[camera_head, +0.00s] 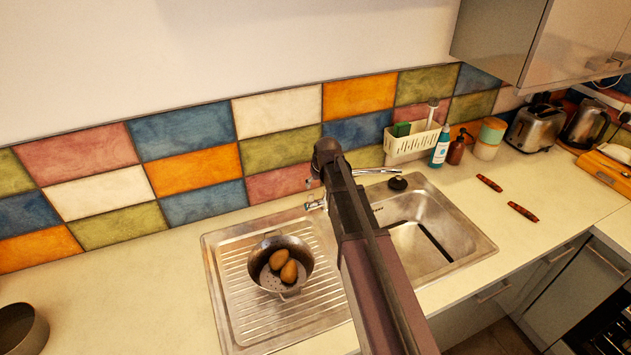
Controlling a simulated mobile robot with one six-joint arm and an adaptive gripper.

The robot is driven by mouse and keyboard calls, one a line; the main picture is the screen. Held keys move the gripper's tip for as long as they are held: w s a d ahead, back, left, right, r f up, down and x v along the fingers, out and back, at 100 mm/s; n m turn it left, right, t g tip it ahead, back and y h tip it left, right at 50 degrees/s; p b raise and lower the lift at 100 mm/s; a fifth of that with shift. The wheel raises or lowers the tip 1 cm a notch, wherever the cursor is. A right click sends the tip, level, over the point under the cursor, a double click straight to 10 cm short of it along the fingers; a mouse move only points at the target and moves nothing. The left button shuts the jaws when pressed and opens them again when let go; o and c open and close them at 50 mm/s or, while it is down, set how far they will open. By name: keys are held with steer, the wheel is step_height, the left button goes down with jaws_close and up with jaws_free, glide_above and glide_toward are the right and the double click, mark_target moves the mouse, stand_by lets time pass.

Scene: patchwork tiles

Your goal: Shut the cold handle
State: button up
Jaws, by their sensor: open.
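The chrome tap stands behind the sink, with its spout (378,171) reaching right over the bowl. A chrome handle (314,204) shows at the left of the tap, just left of my arm. My dark arm rises across the middle of the view and covers the tap body and anything directly behind it. I cannot tell from this view which handle is the cold one or how far it is turned. My gripper's fingers do not show; the rounded dark joint at the arm's top end is all that shows there.
The steel sink (483,243) has a colander (304,252) with brown egg-shaped items on its drainboard. A white rack (411,144), a blue bottle (440,148) and a brown dispenser (456,152) stand behind right. A wall cabinet (570,40) overhangs upper right. The left counter is mostly clear.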

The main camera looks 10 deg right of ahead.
steer(key=s+f+m+g+b, duration=0.1)
steer(key=s+f+g+b, duration=0.1)
steer(key=s, duration=1)
steer(key=s+f+m+g+b, duration=0.1)
steer(key=s+f+b, duration=0.3)
steer(key=s, duration=0.9)
steer(key=shift+a+f+g+h, duration=0.4)
steer(key=shift+f+g, duration=0.3)
steer(key=shift+g, duration=0.1)
steer(key=shift+s, duration=0.1)
steer(key=shift+s+b, duration=0.25)
steer(key=shift+b, duration=0.1)
stand_by(0.3)
